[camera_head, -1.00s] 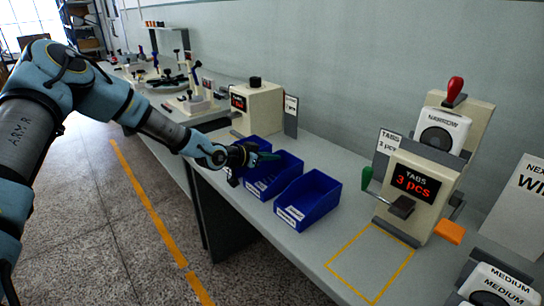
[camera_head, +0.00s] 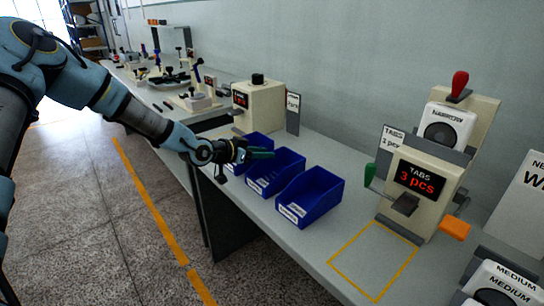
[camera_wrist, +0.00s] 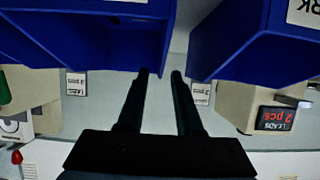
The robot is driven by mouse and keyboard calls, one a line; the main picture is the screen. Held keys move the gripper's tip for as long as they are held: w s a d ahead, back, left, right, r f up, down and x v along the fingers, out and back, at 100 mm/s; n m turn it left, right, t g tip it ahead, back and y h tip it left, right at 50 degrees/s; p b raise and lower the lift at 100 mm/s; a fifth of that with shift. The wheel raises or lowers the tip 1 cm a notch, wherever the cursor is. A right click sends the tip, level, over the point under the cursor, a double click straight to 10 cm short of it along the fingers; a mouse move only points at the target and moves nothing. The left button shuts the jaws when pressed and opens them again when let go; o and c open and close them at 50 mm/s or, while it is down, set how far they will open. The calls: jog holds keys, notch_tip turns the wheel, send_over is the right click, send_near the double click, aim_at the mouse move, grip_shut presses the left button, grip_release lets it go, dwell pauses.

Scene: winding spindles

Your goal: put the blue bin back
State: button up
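Three blue bins with white front labels stand in a row on the bench: a near one (camera_head: 325,200), a middle one (camera_head: 289,163) and a far one (camera_head: 262,141). My gripper (camera_head: 268,154) is at the far and middle bins, partly covering them. One blue bin (camera_wrist: 90,40) is to the left of the fingers and another blue bin (camera_wrist: 245,40) is to the right. I cannot tell whether a finger touches either bin.
A yellow outlined rectangle (camera_head: 345,256) on the bench in front of the TABS dispenser (camera_head: 415,185) is empty. Another cream dispenser (camera_head: 262,105) stands behind the bins. Several spools and fixtures are farther along.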

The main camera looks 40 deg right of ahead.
jog(key=b+v, duration=0.1)
jog(key=v, duration=0.6)
jog(key=shift+a, duration=0.2)
jog(key=shift+a, duration=0.1)
jog(key=w+a+f+n+t+y, duration=0.1)
jog(key=w+a+n+y, duration=0.2)
jog(key=a, duration=0.7)
jog(key=w+a+f+n+t+y, duration=0.15)
jog(key=a+y, duration=0.25)
jog(key=a, duration=0.6)
jog(key=w+a+n+t+y, duration=0.2)
jog(key=w+a+n+y, duration=0.15)
jog(key=a, duration=0.65)
jog(key=s+a+r+n+g+y, duration=0.1)
jog(key=s+a+r+n, duration=0.2)
jog(key=a, duration=0.6)
jog(key=s+a+r+n+g+y, duration=0.1)
jog(key=s+a+r+n, duration=0.2)
jog(key=s+a+n, duration=0.3)
jog(key=s+a, duration=0.1)
jog(key=a, duration=0.3)
jog(key=shift+s+r+y, duration=0.3)
jog(key=shift+r+y, duration=0.05)
jog(key=shift+r, duration=0.05)
